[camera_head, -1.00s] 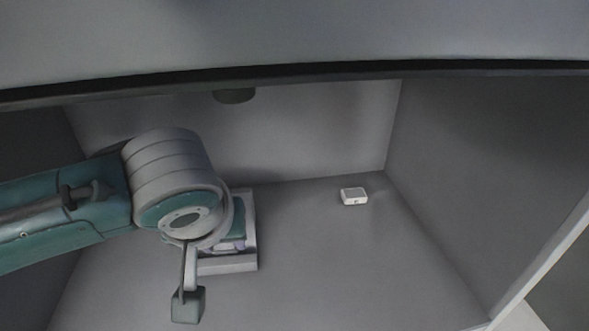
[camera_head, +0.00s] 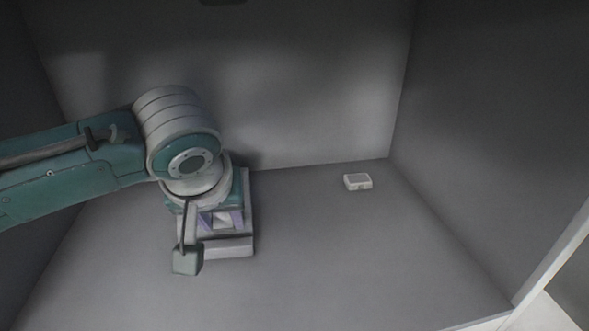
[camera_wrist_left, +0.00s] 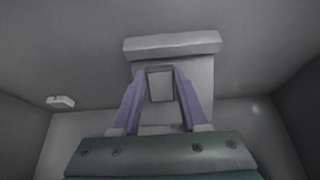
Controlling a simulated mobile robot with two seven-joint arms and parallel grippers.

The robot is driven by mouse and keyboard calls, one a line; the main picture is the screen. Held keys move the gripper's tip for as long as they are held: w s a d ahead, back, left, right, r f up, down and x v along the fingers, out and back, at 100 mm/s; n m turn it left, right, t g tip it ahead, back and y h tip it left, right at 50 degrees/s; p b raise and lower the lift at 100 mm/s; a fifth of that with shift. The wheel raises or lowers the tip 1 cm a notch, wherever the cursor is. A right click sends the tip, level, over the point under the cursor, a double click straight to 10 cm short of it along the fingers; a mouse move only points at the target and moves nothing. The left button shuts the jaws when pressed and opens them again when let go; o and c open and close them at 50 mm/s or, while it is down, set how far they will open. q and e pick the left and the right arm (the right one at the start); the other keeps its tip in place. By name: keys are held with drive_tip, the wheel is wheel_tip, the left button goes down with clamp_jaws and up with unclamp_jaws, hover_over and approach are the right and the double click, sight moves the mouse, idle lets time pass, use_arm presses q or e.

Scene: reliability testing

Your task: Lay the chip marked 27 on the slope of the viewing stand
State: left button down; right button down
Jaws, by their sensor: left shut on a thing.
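The viewing stand (camera_head: 245,250) is a pale grey piece on the floor of the enclosure, left of the middle in the head view, partly hidden by my left arm. Its raised ledge (camera_wrist_left: 172,45) crosses the left wrist view above the fingers. My left gripper (camera_head: 222,219) is over the stand; its purple fingers (camera_wrist_left: 160,78) are shut on a small grey rectangular chip (camera_wrist_left: 161,87). The chip is in front of the stand's face; I cannot tell whether it touches it. No number is legible on it. My right gripper is not in view.
A small white box (camera_head: 357,182) lies near the back wall, right of the stand; it also shows in the left wrist view (camera_wrist_left: 61,101). Grey walls close the back and sides. The floor between stand and right wall is otherwise clear.

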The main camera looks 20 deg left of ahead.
use_arm(q)
drive_tip(key=shift+c, duration=1.7)
unclamp_jaws()
drive_tip(key=p+v, duration=0.2)
drive_tip(key=v, duration=0.5)
drive_tip(key=shift+r, duration=0.25)
drive_tip(key=shift+s, duration=0.15)
